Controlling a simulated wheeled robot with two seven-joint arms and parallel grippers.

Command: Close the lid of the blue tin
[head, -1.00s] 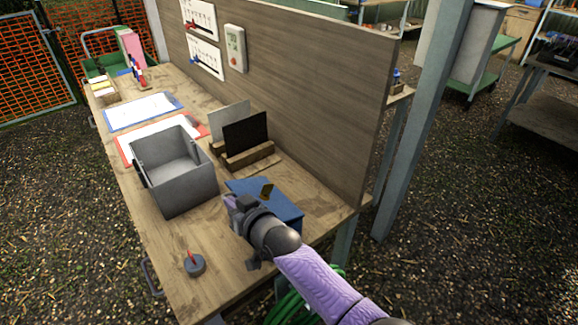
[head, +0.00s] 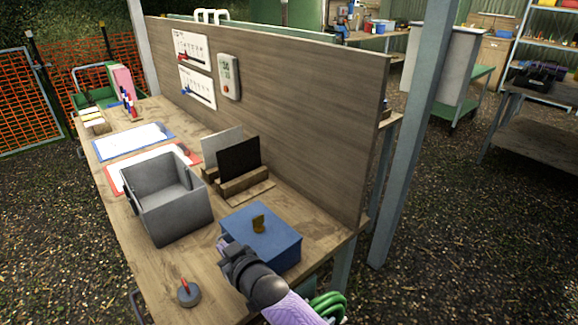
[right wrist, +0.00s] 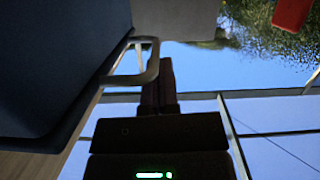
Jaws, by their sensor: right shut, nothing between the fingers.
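The blue tin (head: 279,240) stands on the workbench near its right end. Its lid looks flat on top and down, with a small brass-coloured piece (head: 258,223) standing on it. I cannot make out whether a thin gap is left under the lid. My right gripper (head: 223,243) is shut and empty, at the tin's near left side; its wrist hides part of the tin. In the right wrist view the shut fingers (right wrist: 158,82) are beside a dark blue surface (right wrist: 50,60), likely the tin, and a metal loop (right wrist: 145,62). My left gripper is out of view.
An open grey bin (head: 178,217) stands left of the tin. Dark and light plates sit in a wooden rack (head: 245,180) behind it. A round weight with a red handle (head: 188,294) is at the front. A wooden panel (head: 300,140) rises along the back.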

